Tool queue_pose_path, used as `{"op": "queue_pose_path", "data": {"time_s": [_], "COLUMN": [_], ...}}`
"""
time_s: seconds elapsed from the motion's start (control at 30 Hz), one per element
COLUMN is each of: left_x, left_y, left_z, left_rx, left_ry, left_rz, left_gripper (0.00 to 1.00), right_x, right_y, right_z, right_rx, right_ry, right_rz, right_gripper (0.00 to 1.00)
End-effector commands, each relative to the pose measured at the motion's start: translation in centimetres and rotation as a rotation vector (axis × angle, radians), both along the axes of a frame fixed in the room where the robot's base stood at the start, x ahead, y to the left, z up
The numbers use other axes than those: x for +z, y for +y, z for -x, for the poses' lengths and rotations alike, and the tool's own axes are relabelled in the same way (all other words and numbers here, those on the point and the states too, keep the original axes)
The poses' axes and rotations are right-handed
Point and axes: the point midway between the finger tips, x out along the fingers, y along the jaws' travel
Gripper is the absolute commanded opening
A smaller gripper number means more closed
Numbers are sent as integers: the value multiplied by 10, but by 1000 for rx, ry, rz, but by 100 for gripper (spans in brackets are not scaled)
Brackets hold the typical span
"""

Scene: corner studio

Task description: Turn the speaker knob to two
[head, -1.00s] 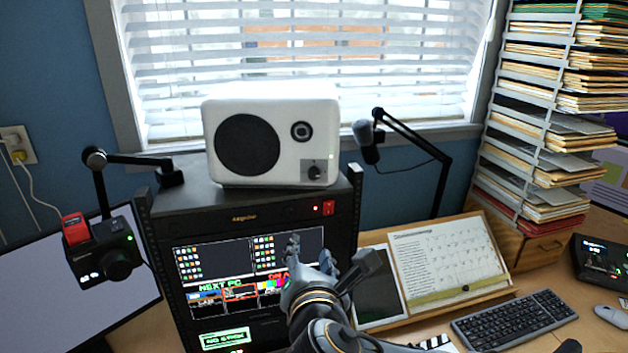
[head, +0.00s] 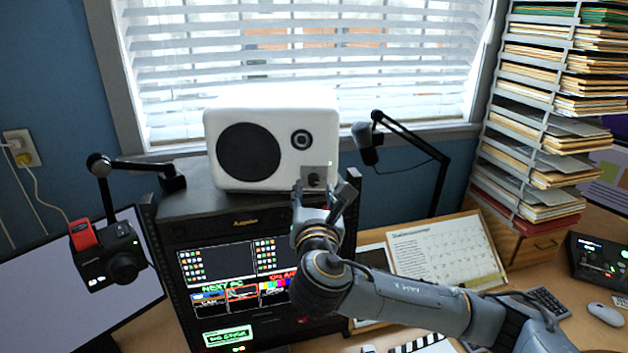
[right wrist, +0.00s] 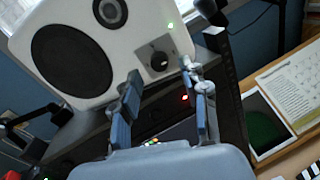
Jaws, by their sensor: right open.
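The white speaker (head: 318,124) stands on top of the black rack by the window. Its dark knob (head: 314,180) is at the lower right of its front, on a grey plate. The knob also shows in the right wrist view (right wrist: 159,60), with a pale pointer mark; I cannot read its numbers. My right gripper (head: 322,188) is open just in front of and below the knob. In the right wrist view the two fingers (right wrist: 165,80) stand apart and empty, with the knob beyond and between their tips. They appear not to touch it. My left gripper is not in view.
The black rack (head: 160,240) with lit screens is under the speaker. A microphone on a boom arm (head: 366,143) stands close to the right, and a camera on an arm (head: 110,255) to the left. A paper organiser (head: 530,130) stands far right.

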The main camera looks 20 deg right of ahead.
Motion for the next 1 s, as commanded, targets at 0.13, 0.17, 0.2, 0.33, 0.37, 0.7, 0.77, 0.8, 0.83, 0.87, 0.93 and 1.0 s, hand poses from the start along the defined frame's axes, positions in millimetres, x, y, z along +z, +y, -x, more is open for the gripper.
{"op": "queue_pose_path", "data": {"time_s": [0.13,0.17,0.2,0.33,0.37,0.7,0.77,0.8,0.83,0.87,0.93,1.0], "left_x": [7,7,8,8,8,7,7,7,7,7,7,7], "left_y": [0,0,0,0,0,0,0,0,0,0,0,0], "left_z": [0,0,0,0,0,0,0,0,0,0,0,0], "left_rx": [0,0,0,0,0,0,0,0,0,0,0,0], "left_ry": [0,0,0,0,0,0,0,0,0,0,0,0], "left_rz": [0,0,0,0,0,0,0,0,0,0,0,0], "left_gripper": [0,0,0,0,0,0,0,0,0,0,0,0], "right_x": [1,1,1,0,0,0,0,0,0,0,-1,-1], "right_y": [-4,-5,-5,-6,-6,-6,-6,-6,-6,-6,-6,-5], "right_z": [-16,-18,-19,-22,-22,-22,-22,-22,-22,-22,-22,-22], "right_rx": [-1,-1,0,1,1,1,1,1,1,1,1,1], "right_ry": [0,0,0,0,0,0,0,0,0,0,-1,-3], "right_rz": [1,1,0,0,0,0,0,0,0,-1,-3,-10], "right_gripper": [45,45,45,45,45,8,0,0,0,0,0,0]}}
